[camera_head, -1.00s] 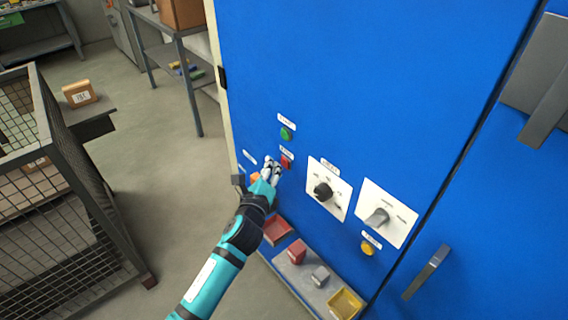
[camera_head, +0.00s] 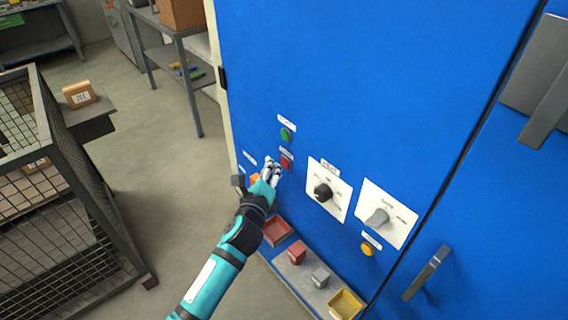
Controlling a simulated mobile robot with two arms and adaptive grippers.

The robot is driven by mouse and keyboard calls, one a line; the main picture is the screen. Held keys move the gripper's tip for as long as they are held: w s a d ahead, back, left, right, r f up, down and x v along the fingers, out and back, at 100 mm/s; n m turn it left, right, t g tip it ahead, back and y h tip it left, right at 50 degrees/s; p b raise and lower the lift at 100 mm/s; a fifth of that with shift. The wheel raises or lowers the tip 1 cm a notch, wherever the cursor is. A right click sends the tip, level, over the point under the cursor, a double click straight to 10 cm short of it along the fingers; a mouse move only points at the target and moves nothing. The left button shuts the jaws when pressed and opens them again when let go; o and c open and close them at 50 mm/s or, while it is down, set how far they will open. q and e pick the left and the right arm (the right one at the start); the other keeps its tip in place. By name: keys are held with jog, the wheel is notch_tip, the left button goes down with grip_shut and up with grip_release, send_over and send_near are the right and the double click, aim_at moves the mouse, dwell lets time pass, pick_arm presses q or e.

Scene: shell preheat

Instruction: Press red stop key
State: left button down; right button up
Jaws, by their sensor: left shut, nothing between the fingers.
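The red stop key (camera_head: 287,163) sits on the blue cabinet front (camera_head: 350,80), below a green button (camera_head: 286,134) and a small white label. My left gripper (camera_head: 272,168) is shut and empty, with its fingertips just left of the red key. In this view they look very close to it; I cannot tell whether they touch. My left arm comes up from the bottom edge. An orange part shows partly behind the gripper. My right gripper is not in view.
Right of the key are a black knob (camera_head: 323,192), a grey knob (camera_head: 377,217) and a yellow button (camera_head: 367,249). A low ledge (camera_head: 310,291) below holds small blocks and trays. A wire cage (camera_head: 60,220) stands left, with clear floor between.

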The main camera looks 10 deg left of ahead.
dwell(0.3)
pick_arm(q)
jog(key=shift+w+d, duration=0.3)
jog(key=shift+w, duration=0.05)
jog(key=shift+w+d, duration=0.25)
jog(key=shift+w, duration=0.05)
dwell(0.8)
jog(key=shift+s+a, duration=0.1)
jog(key=shift+s+a+p, duration=0.35)
jog(key=shift+s+a, duration=0.1)
jog(key=shift+s, duration=0.15)
jog(key=shift+s+a+p, duration=0.4)
jog(key=shift+s+a, duration=0.4)
jog(key=shift+s, duration=0.2)
jog(key=shift+s+a+p, duration=0.35)
jog(key=shift+s+a, duration=0.4)
jog(key=shift+s, duration=0.2)
